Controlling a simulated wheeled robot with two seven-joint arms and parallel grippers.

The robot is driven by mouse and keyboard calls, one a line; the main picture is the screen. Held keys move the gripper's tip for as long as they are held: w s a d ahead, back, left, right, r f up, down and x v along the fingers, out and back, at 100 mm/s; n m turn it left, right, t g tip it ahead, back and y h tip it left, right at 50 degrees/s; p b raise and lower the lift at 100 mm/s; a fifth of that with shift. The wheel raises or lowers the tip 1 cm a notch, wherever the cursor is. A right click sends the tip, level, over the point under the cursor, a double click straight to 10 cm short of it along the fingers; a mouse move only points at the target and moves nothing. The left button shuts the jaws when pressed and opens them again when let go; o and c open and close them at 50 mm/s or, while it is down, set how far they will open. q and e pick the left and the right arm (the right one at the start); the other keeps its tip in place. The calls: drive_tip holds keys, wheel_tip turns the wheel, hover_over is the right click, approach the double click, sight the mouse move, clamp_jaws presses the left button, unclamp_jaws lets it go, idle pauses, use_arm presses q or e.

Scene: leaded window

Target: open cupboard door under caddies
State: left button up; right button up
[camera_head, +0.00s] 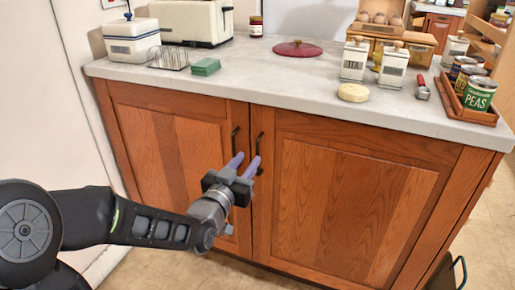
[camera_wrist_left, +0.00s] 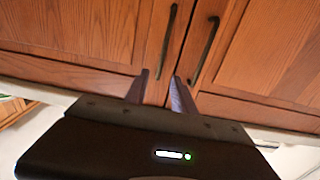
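The wooden cupboard has two closed doors, the left door (camera_head: 165,150) and the right door (camera_head: 340,200). The white caddies (camera_head: 354,60), one marked TEA, stand on the counter above the right door. A dark handle (camera_head: 259,145) is on the right door and another (camera_head: 235,139) on the left door. My left gripper (camera_head: 245,160) is open in front of the meeting edges, its fingertips near the lower handle ends. In the left wrist view, my fingers (camera_wrist_left: 159,85) are apart and empty, with one handle (camera_wrist_left: 167,42) lined up beyond their gap. Contact cannot be told. My right gripper is not in view.
The grey counter (camera_head: 270,88) overhangs the doors. It bears a toaster (camera_head: 196,22), a red lid (camera_head: 297,48), a green sponge stack (camera_head: 206,67) and a wooden tray of cans (camera_head: 466,100). Bare floor (camera_head: 170,270) shows in front of the cupboard.

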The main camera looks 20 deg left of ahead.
sight(257, 148)
use_arm(q)
drive_tip(key=w+b, duration=0.1)
drive_tip(key=w, duration=0.6)
drive_tip(key=shift+w, duration=0.35)
clamp_jaws()
idle(1.1)
